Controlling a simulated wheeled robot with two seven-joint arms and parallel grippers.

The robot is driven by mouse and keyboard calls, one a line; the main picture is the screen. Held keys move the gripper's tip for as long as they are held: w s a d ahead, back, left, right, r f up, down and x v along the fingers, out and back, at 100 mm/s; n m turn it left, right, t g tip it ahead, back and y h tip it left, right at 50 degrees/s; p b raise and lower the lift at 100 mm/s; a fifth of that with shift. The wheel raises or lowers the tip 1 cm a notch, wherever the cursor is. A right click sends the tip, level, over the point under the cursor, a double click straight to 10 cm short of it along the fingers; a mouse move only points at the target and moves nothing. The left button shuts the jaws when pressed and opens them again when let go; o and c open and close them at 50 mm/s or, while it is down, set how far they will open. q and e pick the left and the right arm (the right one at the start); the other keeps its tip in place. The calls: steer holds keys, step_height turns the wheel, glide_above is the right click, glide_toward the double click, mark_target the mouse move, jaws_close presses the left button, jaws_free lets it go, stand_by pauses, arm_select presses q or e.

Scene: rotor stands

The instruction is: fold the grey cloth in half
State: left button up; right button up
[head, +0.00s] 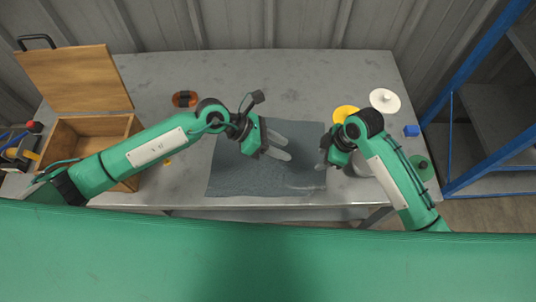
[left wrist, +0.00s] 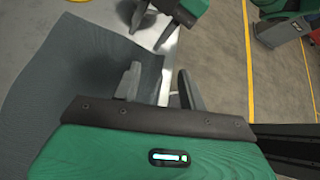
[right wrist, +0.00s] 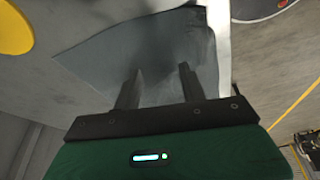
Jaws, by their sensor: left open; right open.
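The grey cloth (head: 235,178) lies spread flat on the grey table, with its near edge close to the table's front edge. It also shows in the left wrist view (left wrist: 70,80) and the right wrist view (right wrist: 100,58). My left gripper (head: 286,147) is open and empty over the right half of the cloth; in its wrist view the fingers (left wrist: 158,85) stand apart near the cloth's edge. My right gripper (head: 322,160) is at the cloth's right edge; in its wrist view the open fingers (right wrist: 157,85) point at the cloth. Contact with the cloth cannot be told.
An open wooden box (head: 90,130) stands at the left. An orange-brown object (head: 185,98) lies behind my left arm. A yellow disc (head: 345,113), a white disc (head: 385,100), a blue block (head: 411,130) and a green disc (head: 422,168) are at the right. The back middle of the table is clear.

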arm_select(q)
steer(key=w+a+f+m+y, duration=0.25)
steer(key=a+f+y, duration=0.35)
steer(key=a, duration=0.3)
steer(key=y, duration=0.5)
glide_above(217, 152)
steer(key=f, duration=0.2)
arm_select(e)
steer(key=w+d+n, duration=0.2)
steer(key=w, duration=0.3)
arm_select(q)
step_height(217, 152, down, 7)
steer(key=shift+r, duration=0.1)
arm_select(e)
steer(key=shift+g, duration=0.4)
steer(key=f, duration=0.6)
steer(key=shift+s+a+f, duration=0.15)
steer(key=shift+a+f, duration=0.1)
steer(key=shift+f, duration=0.05)
steer(key=shift+f, duration=0.15)
arm_select(q)
steer(key=shift+s, duration=0.1)
jaws_close()
arm_select(e)
jaws_close()
